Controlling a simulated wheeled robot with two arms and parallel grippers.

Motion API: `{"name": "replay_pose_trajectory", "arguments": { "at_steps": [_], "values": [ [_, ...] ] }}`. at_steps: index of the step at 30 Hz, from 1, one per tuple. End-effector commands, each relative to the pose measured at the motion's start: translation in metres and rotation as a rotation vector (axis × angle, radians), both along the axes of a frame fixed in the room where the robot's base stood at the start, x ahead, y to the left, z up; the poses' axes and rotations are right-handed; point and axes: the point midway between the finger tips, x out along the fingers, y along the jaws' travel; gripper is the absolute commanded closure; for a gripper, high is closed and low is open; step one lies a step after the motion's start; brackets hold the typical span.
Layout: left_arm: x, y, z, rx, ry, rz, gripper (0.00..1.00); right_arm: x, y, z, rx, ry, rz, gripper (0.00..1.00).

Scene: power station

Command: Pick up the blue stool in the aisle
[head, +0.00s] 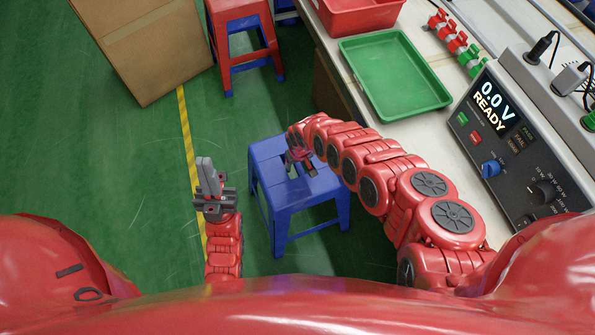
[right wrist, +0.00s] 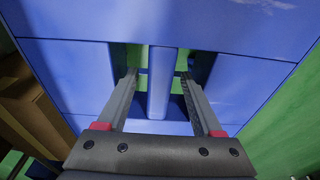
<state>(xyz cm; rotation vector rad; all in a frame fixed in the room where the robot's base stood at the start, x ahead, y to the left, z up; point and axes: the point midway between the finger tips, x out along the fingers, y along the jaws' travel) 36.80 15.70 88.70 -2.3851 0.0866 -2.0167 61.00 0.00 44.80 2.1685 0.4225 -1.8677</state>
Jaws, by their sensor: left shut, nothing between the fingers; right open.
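The blue stool (head: 267,172) stands upright on the green floor in the aisle, beside the workbench. My right gripper (head: 303,160) is over its seat, with the arm covering part of the far right side. In the right wrist view the blue seat (right wrist: 75,75) fills most of the picture. There the open right gripper (right wrist: 158,85) has one finger on each side of a narrow bar between two openings in the seat. I cannot tell how deep the fingertips reach. My left gripper (head: 208,170) is shut and empty, left of the stool and apart from it.
The workbench (head: 316,30) on the right bears a green tray (head: 395,75), a red bin (head: 355,15) and a meter reading 0.0 V (head: 500,130). A red stool (head: 240,50) and a cardboard box (head: 145,50) stand beyond. The floor at left is clear.

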Motion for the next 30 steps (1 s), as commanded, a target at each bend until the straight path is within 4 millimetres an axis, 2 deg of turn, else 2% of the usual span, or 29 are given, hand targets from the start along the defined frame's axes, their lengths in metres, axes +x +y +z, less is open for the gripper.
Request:
{"name": "replay_pose_trajectory", "arguments": {
  "at_steps": [3,12,23,30],
  "values": [
    [-0.0001,0.0,-0.004,0.0,0.0,0.0,1.0,0.0022,0.0003,-0.0061,0.0,-0.003,0.001,0.32],
    [0.0,0.0,-0.0036,0.0,0.0,0.0,1.0,0.002,-0.0005,-0.0065,-0.002,-0.002,0.001,0.34],
    [0.0,0.0,-0.0037,0.0,0.0,0.0,1.0,0.0018,-0.0006,-0.0068,-0.001,-0.002,0.0,0.99],
    [0.0,0.0,-0.0037,0.0,0.0,0.0,1.0,0.0017,-0.0007,-0.0069,-0.002,-0.001,0.0,1.0]
  ]
}}
